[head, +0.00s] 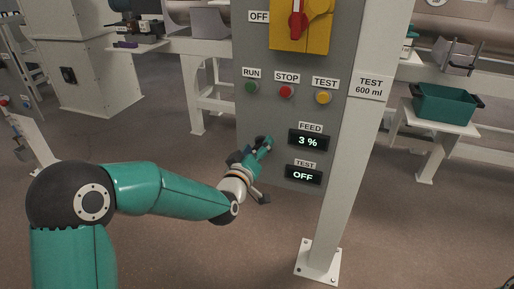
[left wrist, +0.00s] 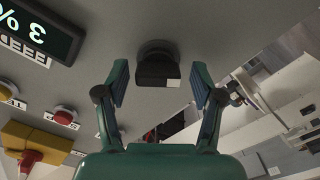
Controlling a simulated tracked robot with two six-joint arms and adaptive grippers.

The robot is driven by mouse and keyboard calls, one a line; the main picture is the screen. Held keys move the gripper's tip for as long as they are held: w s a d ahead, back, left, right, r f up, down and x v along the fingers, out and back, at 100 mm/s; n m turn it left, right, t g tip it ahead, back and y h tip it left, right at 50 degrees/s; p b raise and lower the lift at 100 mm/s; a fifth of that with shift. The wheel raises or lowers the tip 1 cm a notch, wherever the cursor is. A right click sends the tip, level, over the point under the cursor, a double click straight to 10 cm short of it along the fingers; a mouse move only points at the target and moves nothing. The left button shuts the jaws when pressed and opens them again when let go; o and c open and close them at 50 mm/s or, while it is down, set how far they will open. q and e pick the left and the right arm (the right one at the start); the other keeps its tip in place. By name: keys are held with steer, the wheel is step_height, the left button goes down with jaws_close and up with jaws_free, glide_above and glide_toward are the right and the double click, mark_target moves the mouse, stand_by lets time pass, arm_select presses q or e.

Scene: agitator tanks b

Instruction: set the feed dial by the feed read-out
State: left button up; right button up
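The feed read-out (head: 308,140) on the grey panel shows "3 %"; part of it also shows, turned over, in the left wrist view (left wrist: 38,32). The feed dial (left wrist: 157,68), a dark knob with a pale mark on its edge, stands out from the panel in the left wrist view. In the head view I cannot make it out behind my gripper. My left gripper (head: 265,145) is at the panel, left of the read-out. In the left wrist view its fingers (left wrist: 159,78) are open, one on each side of the dial, with gaps between. My right gripper is out of view.
Above are the green RUN (head: 251,87), red STOP (head: 286,91) and yellow TEST (head: 323,97) buttons and a red switch (head: 298,22) on yellow. The test read-out (head: 304,175) below says OFF. A white post (head: 349,150) stands right of the panel.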

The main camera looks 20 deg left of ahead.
arm_select(q)
steer(key=s, duration=1.2)
steer(key=shift+a, duration=0.15)
